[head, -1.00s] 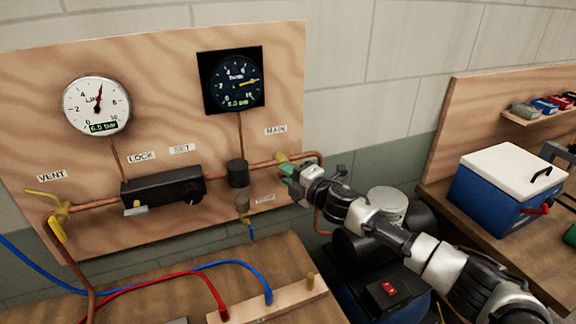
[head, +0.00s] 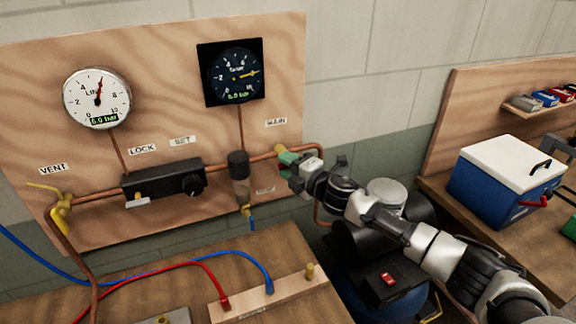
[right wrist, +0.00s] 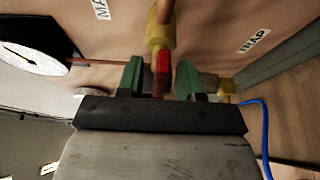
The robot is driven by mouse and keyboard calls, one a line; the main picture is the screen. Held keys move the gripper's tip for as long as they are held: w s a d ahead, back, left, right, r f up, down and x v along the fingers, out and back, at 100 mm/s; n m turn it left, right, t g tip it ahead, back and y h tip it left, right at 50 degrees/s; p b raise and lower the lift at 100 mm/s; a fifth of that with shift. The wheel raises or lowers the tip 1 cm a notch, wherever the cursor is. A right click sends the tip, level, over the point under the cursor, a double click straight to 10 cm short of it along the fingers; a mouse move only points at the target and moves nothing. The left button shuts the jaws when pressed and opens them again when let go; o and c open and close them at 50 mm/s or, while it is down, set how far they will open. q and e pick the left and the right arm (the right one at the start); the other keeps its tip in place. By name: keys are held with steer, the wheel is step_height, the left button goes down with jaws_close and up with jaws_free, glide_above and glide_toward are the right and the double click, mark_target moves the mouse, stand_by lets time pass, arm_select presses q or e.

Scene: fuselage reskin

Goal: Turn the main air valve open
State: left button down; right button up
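The main air valve (head: 279,150) is a yellow brass body on the copper pipe below the MAIN label (head: 276,122). In the right wrist view its brass body (right wrist: 161,38) and red handle (right wrist: 161,74) are visible. My right gripper (head: 287,160) is at the valve and covers the handle in the head view. In the right wrist view, the green fingers of my right gripper (right wrist: 159,80) stand either side of the red handle, with gaps showing, so it looks open around the handle. My left gripper is out of view.
The LINE gauge (head: 97,99) and dark tank gauge (head: 236,74) sit on the wooden panel. The black regulator (head: 162,184) and filter (head: 239,166) are left of the valve. Blue and red hoses cross the bench. A compressor (head: 375,270) stands below my right arm.

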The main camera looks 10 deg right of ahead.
steer(key=b+v, duration=0.3)
steer(key=v, duration=0.8)
stand_by(0.4)
